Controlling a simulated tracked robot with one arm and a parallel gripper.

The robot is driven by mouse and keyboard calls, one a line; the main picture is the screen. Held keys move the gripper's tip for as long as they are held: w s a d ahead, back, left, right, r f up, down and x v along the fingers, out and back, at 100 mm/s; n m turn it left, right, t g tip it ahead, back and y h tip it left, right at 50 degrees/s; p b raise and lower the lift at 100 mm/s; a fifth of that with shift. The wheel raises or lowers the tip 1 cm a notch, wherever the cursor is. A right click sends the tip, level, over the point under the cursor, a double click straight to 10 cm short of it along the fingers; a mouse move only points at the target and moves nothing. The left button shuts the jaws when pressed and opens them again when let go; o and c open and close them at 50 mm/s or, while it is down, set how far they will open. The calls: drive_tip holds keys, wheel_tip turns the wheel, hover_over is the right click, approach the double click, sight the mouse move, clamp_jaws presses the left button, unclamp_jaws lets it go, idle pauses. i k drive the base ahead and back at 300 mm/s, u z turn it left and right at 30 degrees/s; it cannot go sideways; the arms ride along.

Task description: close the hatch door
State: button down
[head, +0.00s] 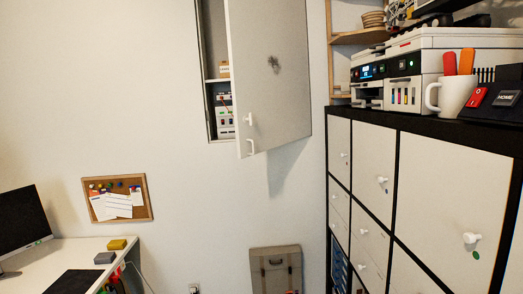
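The hatch door (275,75) is a pale grey panel on a wall cabinet at the upper middle of the head view. It stands partly open, swung out from the wall, with its hinge side apparently on the right. A white knob (249,119) and a small white handle (251,147) sit near its lower free edge. A dark smudge marks its face. The cabinet opening (210,60) shows to its left; the door hides the rest of the inside. My gripper is not in view.
A black-framed drawer unit (460,190) with a printer (400,65) and white mug (454,97) stands right. A desk (60,258) with a monitor is lower left. A small beige panel (276,262) is below. The wall between is mostly clear.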

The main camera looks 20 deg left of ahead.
sight(267, 48)
drive_tip(key=u, duration=0.15)
drive_tip(key=i, duration=1.35)
drive_tip(key=u, duration=0.35)
drive_tip(key=i, duration=1.1)
drive_tip(key=u, duration=0.15)
